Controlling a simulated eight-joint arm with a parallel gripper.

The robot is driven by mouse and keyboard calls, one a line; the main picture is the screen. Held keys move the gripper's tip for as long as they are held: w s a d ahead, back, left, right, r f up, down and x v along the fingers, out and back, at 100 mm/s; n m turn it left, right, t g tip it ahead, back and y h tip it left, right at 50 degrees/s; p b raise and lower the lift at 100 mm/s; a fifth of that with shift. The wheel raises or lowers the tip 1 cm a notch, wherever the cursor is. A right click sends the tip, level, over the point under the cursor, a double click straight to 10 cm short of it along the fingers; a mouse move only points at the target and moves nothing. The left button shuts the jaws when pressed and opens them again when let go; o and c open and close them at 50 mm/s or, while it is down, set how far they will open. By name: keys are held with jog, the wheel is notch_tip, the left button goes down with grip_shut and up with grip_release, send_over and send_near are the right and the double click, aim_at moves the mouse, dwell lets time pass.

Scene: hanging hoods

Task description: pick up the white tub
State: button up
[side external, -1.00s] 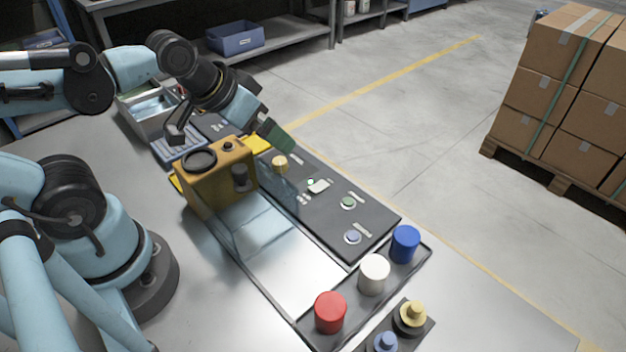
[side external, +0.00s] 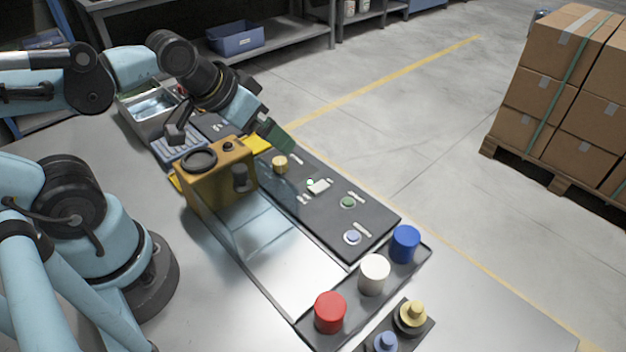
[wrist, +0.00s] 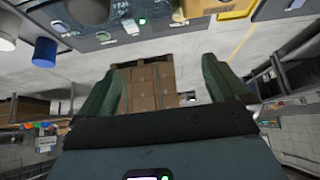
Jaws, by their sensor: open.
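The white tub (side external: 374,274) stands upright in a dark tray (side external: 346,318) at the front right of the table, between a red tub (side external: 330,312) and a blue tub (side external: 404,244). There a white tub (wrist: 6,32) shows partly at the upper left edge, beside the blue tub (wrist: 45,52).
A dark panel (side external: 325,215) with several knobs runs along the table behind the tray. A base with yellow and blue knobs (side external: 410,320) sits in front right of the tray. A grey bin (side external: 150,112) stands at the back left. Boxes on a pallet (side external: 560,90) stand on the floor.

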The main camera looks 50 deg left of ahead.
jog(key=c, duration=0.8)
jog(key=g, duration=0.7)
send_near(375, 266)
jog(key=shift+w+d, duration=0.15)
jog(key=shift+w, duration=0.1)
jog(key=shift+s+f, duration=0.15)
jog(key=shift+f, duration=5.75)
